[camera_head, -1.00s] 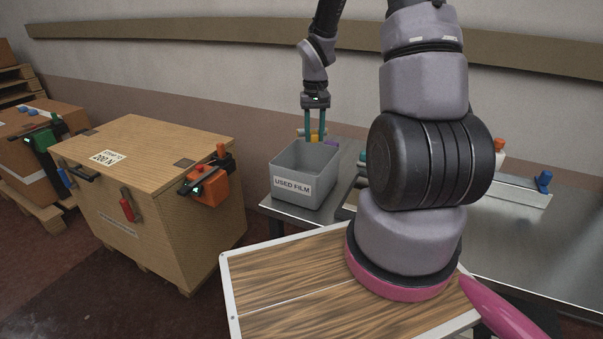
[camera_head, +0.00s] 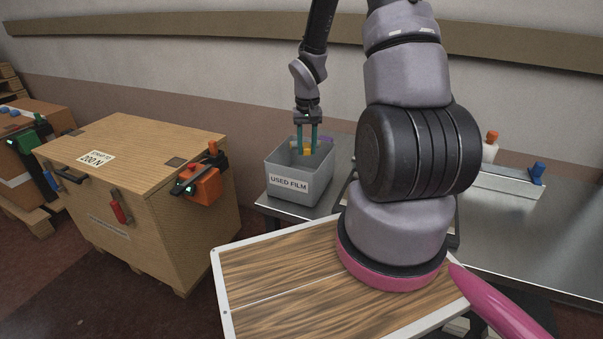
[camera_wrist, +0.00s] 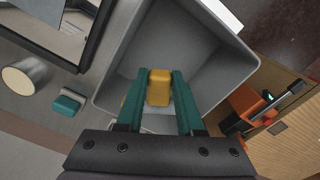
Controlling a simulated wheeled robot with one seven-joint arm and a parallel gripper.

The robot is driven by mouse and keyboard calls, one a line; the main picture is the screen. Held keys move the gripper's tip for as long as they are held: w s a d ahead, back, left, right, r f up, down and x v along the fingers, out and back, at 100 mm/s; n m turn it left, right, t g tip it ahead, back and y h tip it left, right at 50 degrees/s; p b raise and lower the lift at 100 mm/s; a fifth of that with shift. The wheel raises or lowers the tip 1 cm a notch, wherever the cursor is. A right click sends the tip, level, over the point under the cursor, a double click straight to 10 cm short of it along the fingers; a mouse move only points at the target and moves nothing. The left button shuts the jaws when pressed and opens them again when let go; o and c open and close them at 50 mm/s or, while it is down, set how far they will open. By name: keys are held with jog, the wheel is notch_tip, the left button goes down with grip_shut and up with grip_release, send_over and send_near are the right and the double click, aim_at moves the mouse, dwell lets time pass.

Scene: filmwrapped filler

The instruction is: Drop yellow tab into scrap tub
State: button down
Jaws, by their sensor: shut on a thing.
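The yellow tab (camera_wrist: 159,87) is held between the two teal fingers of my gripper (camera_wrist: 160,92) in the wrist view. In the head view the tab (camera_head: 307,149) shows between the fingertips of my gripper (camera_head: 307,148), at the level of the tub's upper part. The scrap tub (camera_head: 289,184) is a grey open box labelled USED FILM, standing on the metal bench. In the wrist view the tub (camera_wrist: 222,75) lies beneath and around the fingertips. Something yellowish shows by the left finger, partly hidden.
A wooden crate (camera_head: 100,150) with an orange tool (camera_head: 205,188) clamped on it stands left of the bench (camera_head: 500,235). A bottle with an orange cap (camera_head: 490,147) and a blue-topped item (camera_head: 537,172) stand at right. The wrist view shows a teal block (camera_wrist: 68,103) beside the tub.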

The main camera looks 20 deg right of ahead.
jog(key=shift+c, duration=2.3)
grip_release()
notch_tip(320, 180, up, 11)
jog(key=s+a+r+t, duration=0.2)
jog(key=s+r, duration=0.1)
jog(key=r, duration=0.4)
jog(key=s+a+r+t, duration=0.1)
jog(key=s+r, duration=0.2)
jog(key=r, duration=0.5)
jog(key=s+a+r+t+y, duration=0.1)
jog(key=s+a+r+t, duration=0.1)
jog(key=s+r, duration=0.3)
jog(key=s+a+r+m+t+y, duration=0.1)
jog(key=s+a+r+t, duration=0.1)
jog(key=s+r, duration=0.3)
jog(key=s, duration=0.4)
jog(key=shift+a+r, duration=0.25)
jog(key=shift+r, duration=0.05)
